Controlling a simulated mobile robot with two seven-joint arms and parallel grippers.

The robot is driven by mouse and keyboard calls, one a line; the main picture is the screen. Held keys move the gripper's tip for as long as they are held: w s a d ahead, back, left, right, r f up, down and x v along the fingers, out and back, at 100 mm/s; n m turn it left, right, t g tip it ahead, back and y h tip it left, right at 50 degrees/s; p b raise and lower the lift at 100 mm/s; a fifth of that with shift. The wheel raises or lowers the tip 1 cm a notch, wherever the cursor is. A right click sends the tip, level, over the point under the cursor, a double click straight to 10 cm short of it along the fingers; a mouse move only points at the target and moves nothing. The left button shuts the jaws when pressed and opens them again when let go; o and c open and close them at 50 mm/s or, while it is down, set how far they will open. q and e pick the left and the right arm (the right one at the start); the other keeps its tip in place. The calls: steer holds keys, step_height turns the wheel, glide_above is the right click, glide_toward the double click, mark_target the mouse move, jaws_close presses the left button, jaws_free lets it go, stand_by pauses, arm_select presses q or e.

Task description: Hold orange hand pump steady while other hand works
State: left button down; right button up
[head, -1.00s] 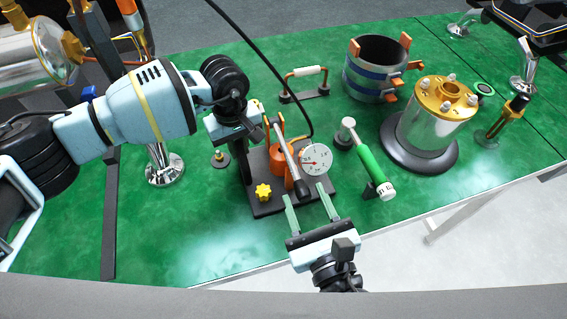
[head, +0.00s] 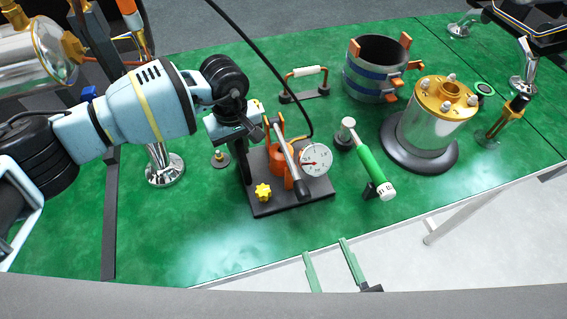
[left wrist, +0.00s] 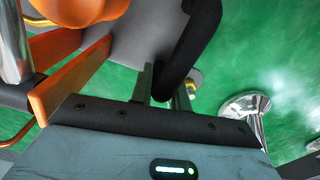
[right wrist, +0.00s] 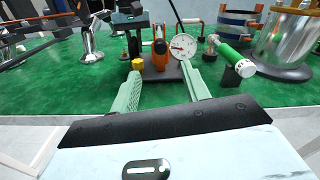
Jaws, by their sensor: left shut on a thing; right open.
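The orange hand pump (head: 283,160) stands upright on a dark base plate (head: 290,199) near the table's front edge, with a white dial gauge (head: 315,160), a yellow knob (head: 263,191) and a slanted lever (head: 285,147). My left gripper (left wrist: 165,92) is shut on a black upright part at the pump's left side; the exact contact is partly hidden. The pump's orange body shows at the top left of the left wrist view (left wrist: 83,10). My right gripper (head: 326,248) is open and empty, in front of the table edge, apart from the pump. The right wrist view shows the pump (right wrist: 160,53) beyond its fingers.
Behind stand a metal boiler with a gold top (head: 430,130), a blue-banded cylinder (head: 372,72) and a white-gripped handle (head: 304,80). The front left tabletop is clear.

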arm_select(q)
steer(key=shift+a, duration=0.1)
arm_select(e)
steer(key=shift+s+d, duration=0.2)
steer(key=shift+s, duration=0.45)
arm_select(q)
steer(key=c, duration=1.3)
jaws_free()
steer(key=shift+o, duration=0.2)
step_height(320, 180, up, 12)
